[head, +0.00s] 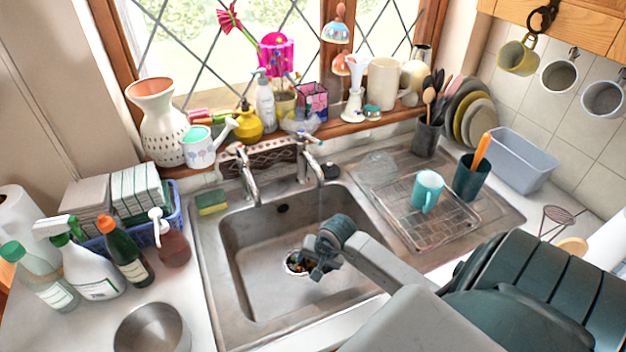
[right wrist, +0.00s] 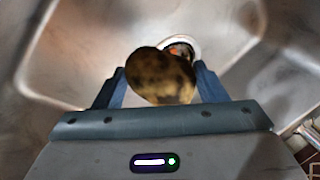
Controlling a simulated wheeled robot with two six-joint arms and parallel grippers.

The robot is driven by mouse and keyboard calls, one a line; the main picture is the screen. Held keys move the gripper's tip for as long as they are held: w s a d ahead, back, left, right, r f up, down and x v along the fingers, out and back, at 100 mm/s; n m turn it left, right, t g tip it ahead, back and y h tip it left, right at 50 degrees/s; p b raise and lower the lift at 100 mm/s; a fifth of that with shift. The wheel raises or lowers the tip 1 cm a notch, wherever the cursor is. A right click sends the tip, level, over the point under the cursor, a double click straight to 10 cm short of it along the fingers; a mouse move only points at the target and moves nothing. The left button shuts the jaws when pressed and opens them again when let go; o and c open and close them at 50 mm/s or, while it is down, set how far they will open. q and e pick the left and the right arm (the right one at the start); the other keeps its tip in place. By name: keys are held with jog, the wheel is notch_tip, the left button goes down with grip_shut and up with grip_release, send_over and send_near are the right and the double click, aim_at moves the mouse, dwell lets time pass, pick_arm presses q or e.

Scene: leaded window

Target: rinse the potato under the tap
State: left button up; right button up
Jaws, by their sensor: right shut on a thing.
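The potato (right wrist: 162,77), brown with dark spots, is between the two fingers of my right gripper (right wrist: 160,85) in the right wrist view. In the head view my right gripper (head: 318,256) is inside the steel sink (head: 250,245), below the right tap (head: 314,168). The potato cannot be made out there. A thin faint streak, seemingly water, runs down from the right tap's spout to near the gripper. Whether it touches the potato cannot be told. The left tap (head: 247,178) stands beside it. My left gripper is not in view.
The drain (head: 297,262) with bits in it lies beside the gripper. A drying rack with a turquoise mug (head: 427,190) is right of the sink. A sponge (head: 211,202), spray bottles (head: 88,262) and a steel bowl (head: 152,328) are left. The windowsill is crowded.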

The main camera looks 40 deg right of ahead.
jog(key=shift+w+a+f, duration=0.1)
jog(key=shift+w+d, duration=0.2)
jog(key=shift+w+d+f, duration=0.1)
jog(key=shift+w+d, duration=0.15)
jog(key=shift+d, duration=0.05)
jog(key=w+d, duration=0.2)
jog(key=w+d+f+b, duration=0.1)
jog(key=w, duration=0.1)
jog(key=w+d, duration=0.2)
jog(key=shift+d+f+b, duration=0.35)
jog(key=shift+f+b, duration=0.05)
jog(key=shift+w+d+f+b, duration=0.3)
jog(key=shift+w+d+b, duration=0.2)
jog(key=shift+b, duration=0.55)
jog(key=shift+w+d+f+b, duration=0.15)
jog(key=shift+w+d+b, duration=0.6)
jog(key=shift+b, duration=0.4)
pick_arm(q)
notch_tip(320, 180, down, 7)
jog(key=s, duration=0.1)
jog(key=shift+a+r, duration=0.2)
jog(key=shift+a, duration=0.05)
pick_arm(e)
jog(key=shift+w+d, duration=0.15)
